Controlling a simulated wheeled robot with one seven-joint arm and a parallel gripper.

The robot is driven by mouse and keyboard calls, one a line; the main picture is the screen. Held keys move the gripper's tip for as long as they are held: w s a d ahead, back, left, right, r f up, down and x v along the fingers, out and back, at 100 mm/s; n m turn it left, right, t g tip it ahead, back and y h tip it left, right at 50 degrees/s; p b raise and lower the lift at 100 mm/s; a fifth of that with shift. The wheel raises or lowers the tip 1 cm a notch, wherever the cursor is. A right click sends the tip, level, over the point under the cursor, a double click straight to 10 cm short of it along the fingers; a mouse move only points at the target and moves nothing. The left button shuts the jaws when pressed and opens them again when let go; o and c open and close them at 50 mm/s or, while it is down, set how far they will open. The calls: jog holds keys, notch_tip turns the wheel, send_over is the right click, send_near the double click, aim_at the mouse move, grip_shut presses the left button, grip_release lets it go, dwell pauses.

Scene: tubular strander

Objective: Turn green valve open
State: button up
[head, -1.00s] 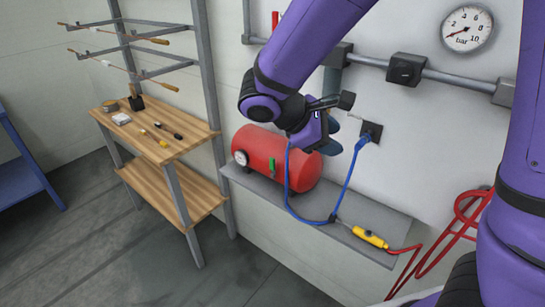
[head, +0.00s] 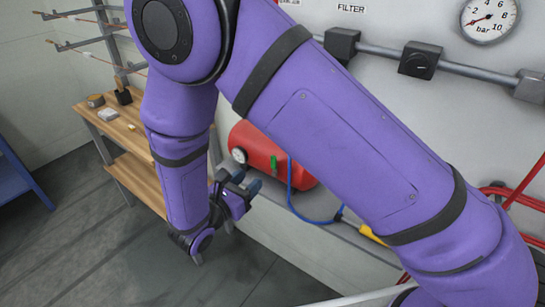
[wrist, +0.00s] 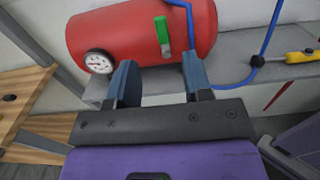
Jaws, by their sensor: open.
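The green valve (wrist: 161,32) is a small upright green lever on the front of the red tank (wrist: 120,28), near its middle. It also shows in the head view (head: 274,164), where the right part of the tank (head: 252,140) is partly hidden by my arm. My gripper (wrist: 158,80) is open and empty, its two blue-grey fingers pointing toward the tank. In the wrist view the valve appears beyond and between the fingertips, apart from them. In the head view my gripper (head: 248,180) is in front of the tank and a little below the valve.
A round gauge (wrist: 99,62) sits on the tank's left end. A blue hose (wrist: 190,35) runs from the tank's front right, along the grey shelf (wrist: 240,70). A yellow-handled tool (wrist: 300,56) lies at the right. A wooden bench (head: 125,135) stands at the left.

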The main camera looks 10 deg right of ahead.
aim_at(273, 158)
jog(key=x, duration=1)
jog(key=shift+w+d+f, duration=0.1)
jog(key=shift+w+d, duration=0.15)
jog(key=shift+c, duration=0.3)
grip_shut()
